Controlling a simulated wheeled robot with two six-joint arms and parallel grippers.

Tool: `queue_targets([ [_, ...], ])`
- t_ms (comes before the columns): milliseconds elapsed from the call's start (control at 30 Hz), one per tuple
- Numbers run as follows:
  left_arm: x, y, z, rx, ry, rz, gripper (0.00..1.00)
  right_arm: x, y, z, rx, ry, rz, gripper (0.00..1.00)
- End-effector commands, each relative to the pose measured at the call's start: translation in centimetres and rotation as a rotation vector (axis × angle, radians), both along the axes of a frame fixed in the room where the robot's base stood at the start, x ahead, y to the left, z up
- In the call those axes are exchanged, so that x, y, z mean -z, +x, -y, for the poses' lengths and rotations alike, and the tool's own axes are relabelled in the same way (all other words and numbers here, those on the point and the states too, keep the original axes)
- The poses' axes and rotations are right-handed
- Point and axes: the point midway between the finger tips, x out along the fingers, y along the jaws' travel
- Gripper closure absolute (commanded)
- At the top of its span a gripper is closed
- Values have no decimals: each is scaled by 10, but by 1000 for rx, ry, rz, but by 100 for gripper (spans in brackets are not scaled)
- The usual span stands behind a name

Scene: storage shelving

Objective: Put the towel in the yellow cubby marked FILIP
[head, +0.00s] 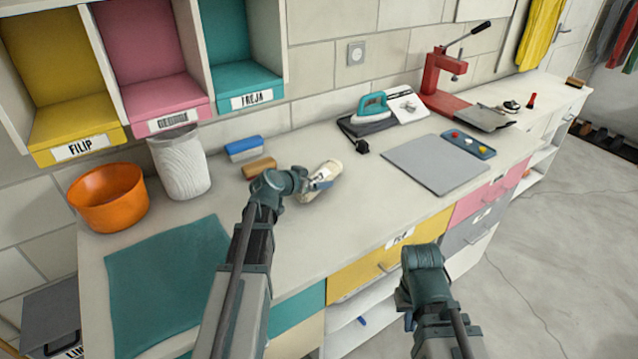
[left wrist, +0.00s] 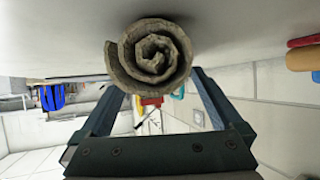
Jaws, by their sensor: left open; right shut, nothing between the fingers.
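The towel (head: 322,186) is a beige roll lying on the counter; its spiral end (left wrist: 150,62) fills the upper middle of the left wrist view. My left gripper (head: 308,182) is open at the near end of the roll, its fingers to either side of it in the wrist view (left wrist: 152,95). Whether they touch the towel I cannot tell. The yellow cubby (head: 72,118) marked FILIP is on the wall at upper left, and its visible inside is empty. My right gripper (head: 420,285) is shut and empty in front of the drawers; its fingertips are hard to make out.
An orange bowl (head: 108,200) and white ribbed bin (head: 180,165) stand below the cubbies. Pink (head: 165,100) and teal (head: 245,82) cubbies adjoin the yellow one. A blue brush (head: 244,148) and wooden block (head: 259,167) lie behind the towel. A teal mat (head: 165,280) lies at left.

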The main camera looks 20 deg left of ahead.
Motion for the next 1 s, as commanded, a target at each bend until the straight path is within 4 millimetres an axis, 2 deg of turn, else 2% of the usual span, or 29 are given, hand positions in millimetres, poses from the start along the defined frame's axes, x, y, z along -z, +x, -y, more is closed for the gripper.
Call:
queue_targets([
  [33,8,9,3,2,0,1,0,8,0,0,0,0,0,100],
  [133,14,21,5,1,-1,1,0,14,0,0,0,0,0,100],
  [400,13,22,7,0,-1,1,2,13,0,0,0,0,0,100],
  [900,13,22,7,0,-1,1,92,13,0,0,0,0,0,100],
  [933,13,22,7,0,-1,1,94,13,0,0,0,0,0,100],
  [967,13,22,7,0,-1,1,100,13,0,0,0,0,0,100],
  [1000,13,22,7,0,-1,1,100,13,0,0,0,0,0,100],
])
